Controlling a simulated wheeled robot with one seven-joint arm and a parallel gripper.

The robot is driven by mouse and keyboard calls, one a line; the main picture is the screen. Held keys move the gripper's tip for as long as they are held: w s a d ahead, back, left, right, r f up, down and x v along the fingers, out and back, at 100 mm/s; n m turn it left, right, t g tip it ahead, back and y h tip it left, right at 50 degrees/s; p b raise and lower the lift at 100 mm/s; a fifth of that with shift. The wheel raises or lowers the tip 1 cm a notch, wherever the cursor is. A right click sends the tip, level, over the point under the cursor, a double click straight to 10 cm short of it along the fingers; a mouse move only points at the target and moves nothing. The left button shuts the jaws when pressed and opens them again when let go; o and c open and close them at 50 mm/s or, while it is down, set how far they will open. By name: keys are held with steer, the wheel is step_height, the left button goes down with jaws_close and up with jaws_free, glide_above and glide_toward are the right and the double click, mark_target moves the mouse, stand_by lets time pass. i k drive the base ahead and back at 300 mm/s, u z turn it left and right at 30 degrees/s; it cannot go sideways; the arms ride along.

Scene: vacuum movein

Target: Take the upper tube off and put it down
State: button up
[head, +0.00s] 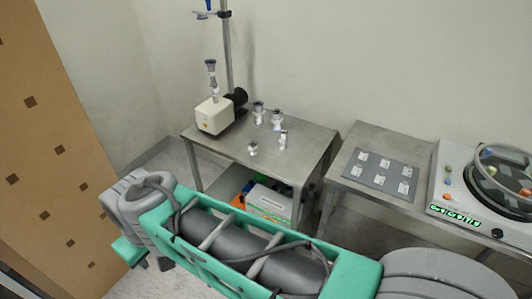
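A white pump (214,116) with a black motor (237,97) stands at the back left of a steel table. A grey and white tube stack rises upright from the pump. Its upper tube (211,67) has a dark grey top and sits above a lower white part (214,94). My arm crosses the foreground, well in front of the pump and apart from it. My gripper does not show; only arm links are in view, so its state is hidden.
Several loose white and grey fittings (277,119) stand on the steel table (222,139). A metal rod (228,50) with a clamp rises behind the pump. A grey mat (378,180) with small white pieces and a round-topped device (450,200) occupy the right table. The front left tabletop is bare.

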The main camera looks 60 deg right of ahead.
mark_target(211, 63)
steer(key=z, duration=0.15)
steer(key=i, duration=0.45)
steer(key=z, duration=1.7)
steer(key=i, duration=0.5)
steer(key=z, duration=0.05)
